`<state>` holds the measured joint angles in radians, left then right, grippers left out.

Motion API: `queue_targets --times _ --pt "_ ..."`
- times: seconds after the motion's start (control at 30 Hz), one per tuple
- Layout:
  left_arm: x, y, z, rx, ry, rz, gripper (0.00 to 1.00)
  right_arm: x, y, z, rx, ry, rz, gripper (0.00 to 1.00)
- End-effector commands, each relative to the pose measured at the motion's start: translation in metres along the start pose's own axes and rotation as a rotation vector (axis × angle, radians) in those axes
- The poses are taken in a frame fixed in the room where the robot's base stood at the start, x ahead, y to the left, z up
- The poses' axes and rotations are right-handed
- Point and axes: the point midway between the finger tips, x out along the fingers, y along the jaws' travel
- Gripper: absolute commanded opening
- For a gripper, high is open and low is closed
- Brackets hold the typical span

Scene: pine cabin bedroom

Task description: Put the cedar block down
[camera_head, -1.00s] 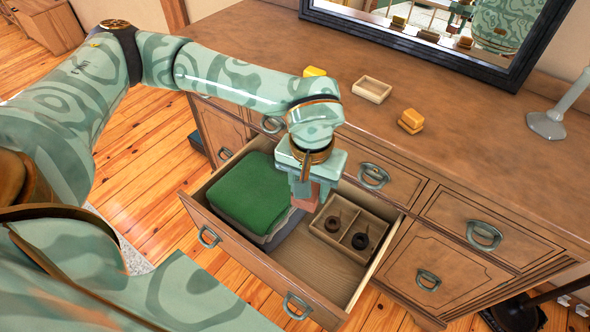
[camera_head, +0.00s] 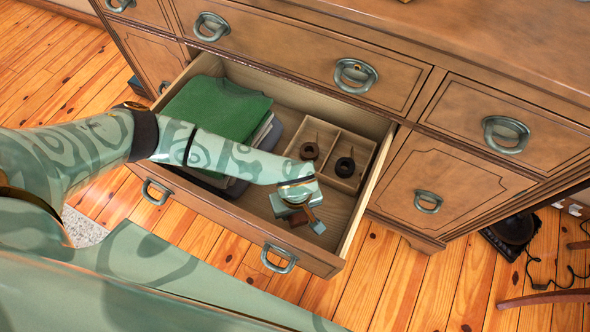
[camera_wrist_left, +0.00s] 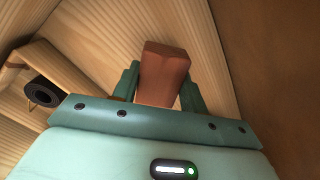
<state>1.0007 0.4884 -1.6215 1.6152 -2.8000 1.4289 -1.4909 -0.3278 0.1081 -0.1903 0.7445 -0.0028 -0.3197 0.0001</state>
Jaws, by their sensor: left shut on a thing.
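My left gripper (camera_head: 307,222) is inside the open drawer (camera_head: 216,207), low over its bare front right part. It is shut on the cedar block, a reddish-brown block (camera_head: 297,218) mostly hidden behind the gripper in the head view. In the left wrist view the cedar block (camera_wrist_left: 164,72) sits between the two green fingers, with pale drawer wood around it. I cannot tell whether the block touches the drawer floor. My right gripper is not in view.
Folded cloths with a green one (camera_head: 218,108) on top fill the drawer's left side. A two-compartment wooden tray (camera_head: 356,138) at its back right holds two dark rolled items; one roll (camera_wrist_left: 45,88) shows in the wrist view. The drawer's front wall is close to my gripper.

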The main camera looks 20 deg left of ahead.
Motion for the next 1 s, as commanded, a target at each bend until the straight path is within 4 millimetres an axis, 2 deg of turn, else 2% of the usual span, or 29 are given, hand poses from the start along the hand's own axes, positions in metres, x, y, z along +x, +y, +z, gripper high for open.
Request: queue_targets --times 0.27,0.63,0.67,0.7,0.73,1.0 --pt "0.04 -0.001 0.001 0.0 -0.005 -0.003 0.17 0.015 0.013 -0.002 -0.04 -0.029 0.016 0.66" --pt "0.041 0.0 -0.001 0.001 0.001 0.001 0.17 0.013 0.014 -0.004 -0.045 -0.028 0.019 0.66" --pt "0.041 0.0 -0.001 0.001 0.001 0.001 0.48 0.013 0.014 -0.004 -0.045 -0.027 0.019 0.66" --pt "0.04 0.0 -0.001 0.001 0.001 0.001 0.6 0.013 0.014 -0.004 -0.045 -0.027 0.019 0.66" --pt "0.04 0.0 -0.001 0.001 0.001 0.001 0.65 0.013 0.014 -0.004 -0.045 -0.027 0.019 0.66" --pt "0.039 0.0 -0.001 0.001 0.001 0.001 0.65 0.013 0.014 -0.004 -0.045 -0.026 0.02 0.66"
